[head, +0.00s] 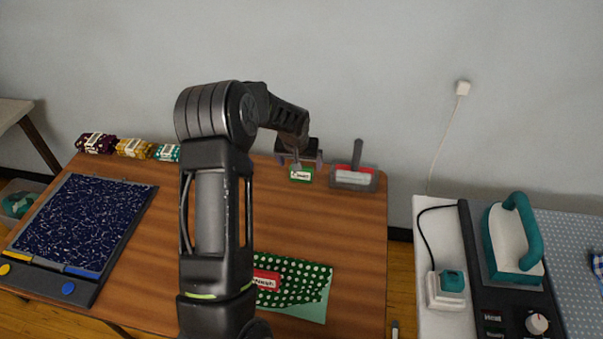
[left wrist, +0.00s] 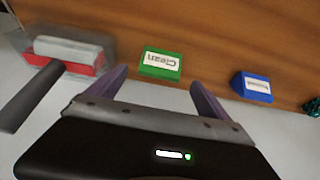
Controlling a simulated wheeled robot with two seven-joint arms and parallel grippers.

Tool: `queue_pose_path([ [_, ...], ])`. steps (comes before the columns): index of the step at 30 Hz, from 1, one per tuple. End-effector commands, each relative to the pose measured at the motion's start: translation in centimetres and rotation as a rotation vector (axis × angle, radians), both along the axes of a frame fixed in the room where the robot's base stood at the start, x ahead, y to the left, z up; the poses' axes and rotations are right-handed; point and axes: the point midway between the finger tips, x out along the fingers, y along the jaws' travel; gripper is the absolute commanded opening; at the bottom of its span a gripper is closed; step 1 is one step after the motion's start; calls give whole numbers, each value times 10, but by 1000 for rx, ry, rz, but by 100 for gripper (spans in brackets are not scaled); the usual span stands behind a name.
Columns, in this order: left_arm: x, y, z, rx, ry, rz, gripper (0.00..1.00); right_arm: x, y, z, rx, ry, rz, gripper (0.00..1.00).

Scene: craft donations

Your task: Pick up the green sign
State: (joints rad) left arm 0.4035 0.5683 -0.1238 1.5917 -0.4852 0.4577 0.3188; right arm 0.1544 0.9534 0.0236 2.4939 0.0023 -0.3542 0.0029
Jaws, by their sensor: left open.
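The green sign (head: 301,174) is a small block with a white label, standing near the back edge of the wooden table. In the left wrist view, the green sign (left wrist: 149,70) shows its label reading "Clean", upside down. My left gripper (head: 298,161) is above and just behind the sign in the head view. In the left wrist view, my left gripper (left wrist: 159,76) is open and empty, with its two purple-grey fingers apart and the sign showing between and beyond their tips. I cannot tell how far above the sign they are. My right gripper is not in view.
A clear tray (head: 372,184) with a dark-handled tool (head: 357,155) stands right of the sign. A blue sign (left wrist: 257,96) is on the other side. Folded fabrics (head: 133,148) lie at back left; dotted green fabric (head: 300,275) and a red sign (head: 266,285) lie in front.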

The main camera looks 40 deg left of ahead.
Motion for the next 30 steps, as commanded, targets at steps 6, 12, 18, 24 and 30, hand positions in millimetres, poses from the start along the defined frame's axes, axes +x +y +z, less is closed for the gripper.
queue_pose_path([
  [6,9,5,-19,0,3,-1,91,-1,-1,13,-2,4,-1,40],
  [12,18,9,-42,0,1,-1,91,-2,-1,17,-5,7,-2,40],
  [18,20,10,-46,0,0,0,91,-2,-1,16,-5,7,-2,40],
  [24,19,10,-45,0,0,0,91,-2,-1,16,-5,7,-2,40],
  [30,19,9,-45,0,0,0,91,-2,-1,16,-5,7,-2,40],
])
